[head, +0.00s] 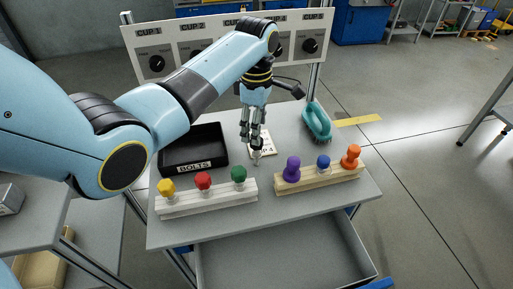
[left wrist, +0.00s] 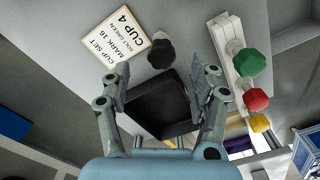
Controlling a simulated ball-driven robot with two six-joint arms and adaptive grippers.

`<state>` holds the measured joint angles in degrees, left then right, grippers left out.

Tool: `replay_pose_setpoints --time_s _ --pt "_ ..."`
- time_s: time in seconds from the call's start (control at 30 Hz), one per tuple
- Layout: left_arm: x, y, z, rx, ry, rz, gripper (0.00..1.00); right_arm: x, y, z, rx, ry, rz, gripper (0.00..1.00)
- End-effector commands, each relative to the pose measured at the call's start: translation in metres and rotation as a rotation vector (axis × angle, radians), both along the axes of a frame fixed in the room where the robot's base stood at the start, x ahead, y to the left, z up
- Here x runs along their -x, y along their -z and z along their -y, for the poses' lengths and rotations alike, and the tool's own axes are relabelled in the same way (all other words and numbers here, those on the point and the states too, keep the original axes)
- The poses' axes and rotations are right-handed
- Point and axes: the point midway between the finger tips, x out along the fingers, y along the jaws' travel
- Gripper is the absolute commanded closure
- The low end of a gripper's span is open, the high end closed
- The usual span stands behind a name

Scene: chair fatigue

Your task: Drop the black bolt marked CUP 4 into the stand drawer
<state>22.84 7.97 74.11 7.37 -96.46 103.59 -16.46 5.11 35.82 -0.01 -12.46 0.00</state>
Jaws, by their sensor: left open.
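The black bolt (left wrist: 160,53) lies on the stand top beside the white CUP 4 card (left wrist: 116,36) in the left wrist view; in the head view my gripper hides it. The card also shows in the head view (head: 268,143), partly behind the gripper. My left gripper (head: 252,146) points down over the card area. Its fingers are apart and empty in the left wrist view (left wrist: 160,76), with the bolt just beyond the fingertips, not between them. The stand drawer (head: 285,255) is pulled open and its visible floor is bare. My right gripper is not in view.
A black BOLTS tray (head: 194,166) lies left of the gripper. A white rack (head: 207,200) holds yellow, red and green knobs; a wooden rack (head: 318,179) holds purple, blue and orange ones. A teal brush-like thing (head: 317,122) lies at right. A dial panel (head: 150,45) stands behind.

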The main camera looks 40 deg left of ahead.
Motion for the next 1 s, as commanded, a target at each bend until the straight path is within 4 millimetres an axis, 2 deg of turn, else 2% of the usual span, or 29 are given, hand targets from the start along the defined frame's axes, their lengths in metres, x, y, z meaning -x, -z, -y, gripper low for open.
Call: replay_pose_setpoints --time_s 0.17,0.3,0.57,1.0 --pt "0.003 0.030 0.003 0.001 0.000 -0.004 0.39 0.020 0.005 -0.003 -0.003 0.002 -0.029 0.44" --pt "0.002 0.045 0.002 0.001 0.001 -0.003 0.39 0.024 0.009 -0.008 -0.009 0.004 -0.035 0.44" --pt "0.002 0.048 0.002 0.001 0.001 0.000 0.39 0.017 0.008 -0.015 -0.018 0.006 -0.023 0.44" --pt "0.002 0.047 0.002 0.001 0.001 -0.001 0.97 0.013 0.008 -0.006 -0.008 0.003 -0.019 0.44"
